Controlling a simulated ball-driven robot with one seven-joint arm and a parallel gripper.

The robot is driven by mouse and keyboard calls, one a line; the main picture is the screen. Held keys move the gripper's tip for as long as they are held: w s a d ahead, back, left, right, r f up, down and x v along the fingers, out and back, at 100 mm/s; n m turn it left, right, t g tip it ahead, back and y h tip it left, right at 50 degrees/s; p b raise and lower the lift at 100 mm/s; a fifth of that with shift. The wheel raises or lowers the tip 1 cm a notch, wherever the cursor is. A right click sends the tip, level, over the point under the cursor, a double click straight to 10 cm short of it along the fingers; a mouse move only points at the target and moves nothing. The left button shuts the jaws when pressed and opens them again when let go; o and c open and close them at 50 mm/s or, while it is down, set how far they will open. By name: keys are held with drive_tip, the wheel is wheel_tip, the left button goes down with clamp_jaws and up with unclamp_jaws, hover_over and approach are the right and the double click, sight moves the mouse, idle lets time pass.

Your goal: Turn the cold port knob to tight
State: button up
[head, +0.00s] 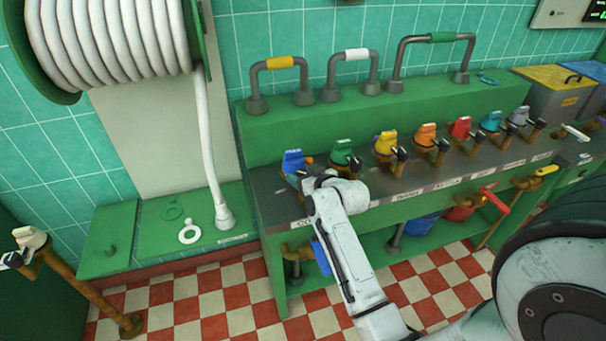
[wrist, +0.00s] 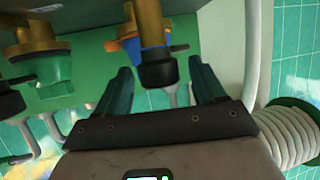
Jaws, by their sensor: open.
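A row of coloured knobs on brass taps runs along the grey strip of a green bench. The leftmost knob, blue (head: 293,161), stands above a partly hidden label that begins "CO". My gripper (head: 310,182) is at this blue tap in the head view; the wrist hides its fingers there. In the wrist view my gripper (wrist: 160,66) is open, its two green-grey fingers apart. The tap's black end (wrist: 157,74) with brass above it shows between them, apart from both fingers. Only a little of the blue knob (wrist: 149,39) shows behind the brass.
The green knob (head: 342,152) is close on the right, with yellow (head: 386,143) and other knobs beyond. Pipe handles (head: 279,63) stand on the ledge behind. A white hose (head: 210,150) hangs at left.

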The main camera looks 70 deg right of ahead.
drive_tip(key=shift+w+d+f, duration=0.15)
drive_tip(key=shift+w+d, duration=0.05)
drive_tip(key=shift+w, duration=0.05)
drive_tip(key=shift+c, duration=0.3)
drive_tip(key=c, duration=0.9)
